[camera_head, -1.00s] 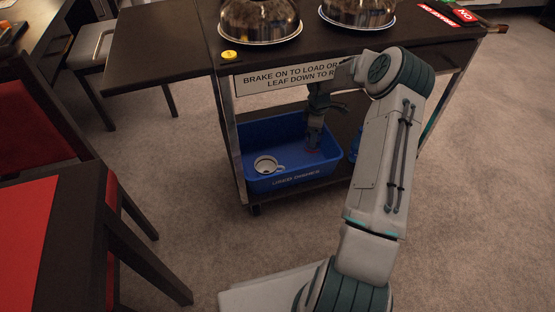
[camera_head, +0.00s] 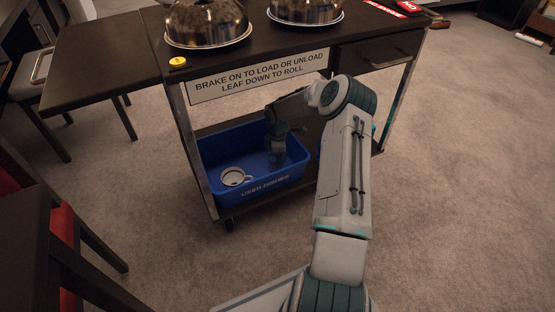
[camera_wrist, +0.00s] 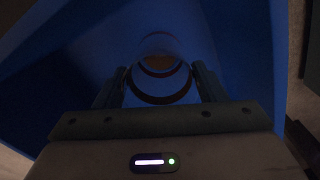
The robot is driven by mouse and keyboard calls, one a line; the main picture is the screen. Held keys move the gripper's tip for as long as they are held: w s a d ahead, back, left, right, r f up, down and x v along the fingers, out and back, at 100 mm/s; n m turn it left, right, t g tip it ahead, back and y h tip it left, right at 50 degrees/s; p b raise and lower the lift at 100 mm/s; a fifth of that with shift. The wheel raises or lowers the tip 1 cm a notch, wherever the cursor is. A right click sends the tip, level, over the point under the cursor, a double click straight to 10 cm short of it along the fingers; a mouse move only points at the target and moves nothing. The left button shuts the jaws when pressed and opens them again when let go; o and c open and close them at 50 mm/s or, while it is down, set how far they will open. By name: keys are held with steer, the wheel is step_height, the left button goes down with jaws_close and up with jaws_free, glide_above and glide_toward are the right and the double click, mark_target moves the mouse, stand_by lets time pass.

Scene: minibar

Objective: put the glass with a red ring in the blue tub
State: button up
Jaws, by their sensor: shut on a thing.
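The blue tub (camera_head: 262,187), marked for used dishes, sits on the cart's lower shelf. My gripper (camera_head: 277,156) points down into its right part in the head view. In the wrist view my gripper (camera_wrist: 160,86) is shut on the glass with a red ring (camera_wrist: 160,84), one finger on each side. The glass is see-through, with dark reddish bands and an amber patch inside. Blue tub walls (camera_wrist: 245,60) surround it. In the head view the glass (camera_head: 278,160) is small and dim. Whether its base touches the tub floor cannot be told.
A white cup (camera_head: 233,177) stands in the tub's left part. The cart's top (camera_head: 250,45) and hanging sign (camera_head: 262,78) are above my gripper. Two domed covers (camera_head: 207,22) stand on top. A dark red chair (camera_head: 62,225) is at the left.

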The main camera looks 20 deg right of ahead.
steer(key=shift+r, duration=0.1)
steer(key=shift+f, duration=0.2)
steer(key=o, duration=1.1)
step_height(320, 180, up, 8)
steer(key=p, duration=0.3)
steer(key=shift+p, duration=0.35)
